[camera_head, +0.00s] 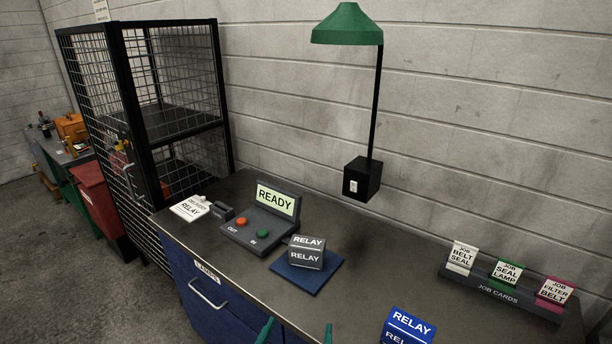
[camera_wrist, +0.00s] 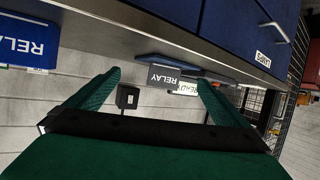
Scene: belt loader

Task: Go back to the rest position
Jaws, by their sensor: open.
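My gripper (camera_wrist: 159,80) shows in the wrist view with two green fingers spread wide apart and nothing between them. In the head view only the green tips of my gripper (camera_head: 298,335) show at the bottom edge, in front of the bench. A grey box marked RELAY (camera_head: 306,254) sits on a blue pad (camera_head: 325,277) on the dark bench top (camera_head: 378,250). A blue box marked RELAY (camera_head: 408,325) stands nearer, cut off by the bottom edge. Both boxes, grey (camera_wrist: 165,77) and blue (camera_wrist: 27,45), appear inverted in the wrist view, apart from the fingers.
A console (camera_head: 262,222) reading READY has a red and a green button. A white RELAY card (camera_head: 190,208) lies left of it. A job-card rack (camera_head: 497,291) stands at right. A green lamp (camera_head: 347,24) overhangs the bench. A black mesh cage (camera_head: 180,130) stands left.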

